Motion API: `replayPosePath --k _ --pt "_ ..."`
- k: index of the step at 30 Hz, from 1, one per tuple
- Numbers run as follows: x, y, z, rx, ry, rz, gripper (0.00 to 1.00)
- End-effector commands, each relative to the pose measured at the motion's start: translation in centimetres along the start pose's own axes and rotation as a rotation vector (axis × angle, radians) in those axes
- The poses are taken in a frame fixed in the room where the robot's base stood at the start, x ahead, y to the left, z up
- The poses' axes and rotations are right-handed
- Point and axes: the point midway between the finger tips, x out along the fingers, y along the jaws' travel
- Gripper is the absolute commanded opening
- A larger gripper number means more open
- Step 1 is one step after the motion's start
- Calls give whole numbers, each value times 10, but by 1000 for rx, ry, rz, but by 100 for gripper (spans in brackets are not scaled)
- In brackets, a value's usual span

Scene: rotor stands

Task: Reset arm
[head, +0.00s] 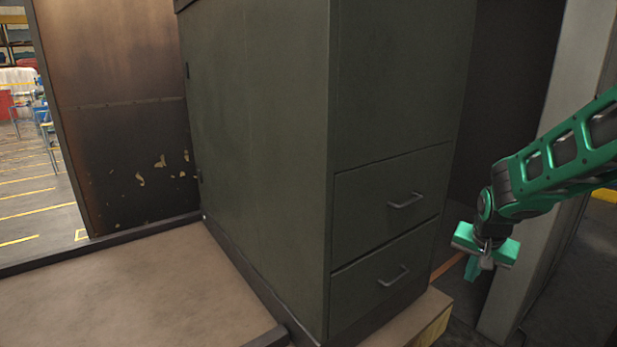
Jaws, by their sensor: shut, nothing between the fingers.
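My arm (565,158) is green with dark joints and reaches in from the right edge of the head view. My gripper (477,268) hangs at its end, pointing down, to the right of the dark green cabinet's drawers. The gripper is shut and holds nothing. The fingertips are small in this view and partly hidden by the gripper's body.
A tall dark green cabinet (257,150) with two handled drawers, upper (380,205) and lower (380,275), fills the middle. A grey pillar (535,260) stands close behind my gripper. A rusty brown panel (115,120) is at left. The tan floor (130,300) at lower left is bare.

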Motion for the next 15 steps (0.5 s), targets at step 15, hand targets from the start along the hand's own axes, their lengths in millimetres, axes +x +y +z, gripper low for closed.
replayPosePath --k 15 --pt "-128 158 135 -100 -266 91 0"
